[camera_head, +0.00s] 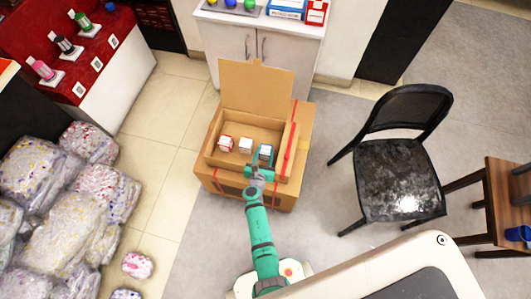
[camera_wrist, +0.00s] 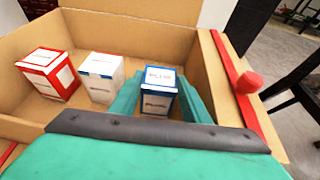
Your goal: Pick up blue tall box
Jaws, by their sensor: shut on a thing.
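The blue tall box (camera_head: 265,151) is the rightmost of three small boxes in the open cardboard box (camera_head: 221,163). In the wrist view the blue tall box (camera_wrist: 157,91) has blue edges and white label panels and stands upright. My gripper (camera_head: 260,163) reaches over the front of the cardboard box. In the wrist view its green fingers (camera_wrist: 158,97) lie on both sides of the blue box and are shut on it. The lower part of the blue box is hidden by the gripper body. I cannot tell if it is clear of the cardboard floor.
A white box (camera_wrist: 102,77) and a red-and-white box (camera_wrist: 50,72) stand to the left inside the cardboard box. A red strip (camera_wrist: 236,90) runs along its right edge. A black chair (camera_head: 400,175) stands to the right; wrapped bundles (camera_head: 62,225) lie left.

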